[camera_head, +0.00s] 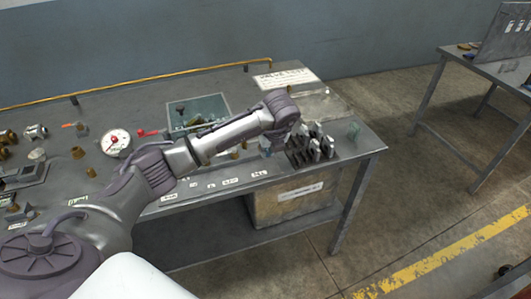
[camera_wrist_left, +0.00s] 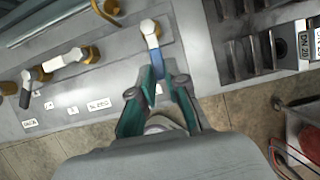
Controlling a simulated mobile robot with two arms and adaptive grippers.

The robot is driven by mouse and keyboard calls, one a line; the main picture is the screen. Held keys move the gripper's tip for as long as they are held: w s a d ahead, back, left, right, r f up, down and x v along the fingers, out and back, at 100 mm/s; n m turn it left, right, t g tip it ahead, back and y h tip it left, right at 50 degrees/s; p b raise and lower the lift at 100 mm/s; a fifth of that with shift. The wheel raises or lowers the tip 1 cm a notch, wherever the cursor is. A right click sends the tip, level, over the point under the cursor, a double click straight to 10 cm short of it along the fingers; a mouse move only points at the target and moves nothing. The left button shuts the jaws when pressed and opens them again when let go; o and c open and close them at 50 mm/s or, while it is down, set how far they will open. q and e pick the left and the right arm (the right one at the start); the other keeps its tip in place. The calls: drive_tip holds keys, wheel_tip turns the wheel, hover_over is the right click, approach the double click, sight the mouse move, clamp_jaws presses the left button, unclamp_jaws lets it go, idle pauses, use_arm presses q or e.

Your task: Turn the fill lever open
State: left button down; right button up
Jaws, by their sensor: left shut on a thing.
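The fill lever (camera_wrist_left: 156,62) has a blue grip and a white arm on a brass pivot, in the left wrist view. It points down in that picture, toward my gripper. My left gripper (camera_wrist_left: 159,82) has teal fingers, one on each side of the blue grip, and is shut on it. A label under the lever is mostly hidden by the fingers. In the head view my left gripper (camera_head: 266,148) is at the front right part of the bench, largely hidden behind my wrist. My right gripper is in neither view.
A label reads BLEED (camera_wrist_left: 98,104).

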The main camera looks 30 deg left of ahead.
use_arm(q)
drive_tip(key=shift+w, duration=0.1)
idle(0.5)
drive_tip(key=c, duration=1.4)
unclamp_jaws()
drive_tip(key=shift+d, duration=0.1)
drive_tip(key=shift+c, duration=0.2)
drive_tip(key=v, duration=1.2)
drive_tip(key=shift+w, duration=0.1)
